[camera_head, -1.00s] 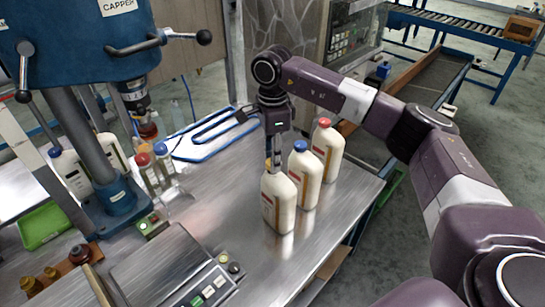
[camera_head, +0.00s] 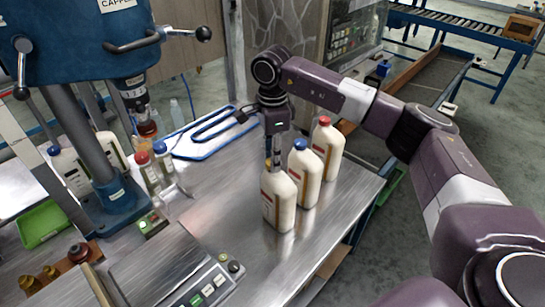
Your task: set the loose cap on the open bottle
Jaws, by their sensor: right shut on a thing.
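The front cream bottle (camera_head: 279,203) stands upright on the metal table, with no red or blue cap showing on it. My right gripper (camera_head: 272,160) points down right over its neck, its fingers shut. A small yellowish thing, seemingly the loose cap, shows between the fingertips. The fingers hide the bottle's mouth, so I cannot tell whether the cap touches it. Beside it stand a blue-capped bottle (camera_head: 305,178) and a red-capped bottle (camera_head: 327,150). My left gripper is not in view.
A blue capper machine (camera_head: 85,50) stands at the left, with small capped bottles (camera_head: 150,172) by its base. A control box (camera_head: 165,275) sits at the front. A blue-edged tray (camera_head: 205,140) lies behind. Bare table (camera_head: 225,215) lies left of the bottles.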

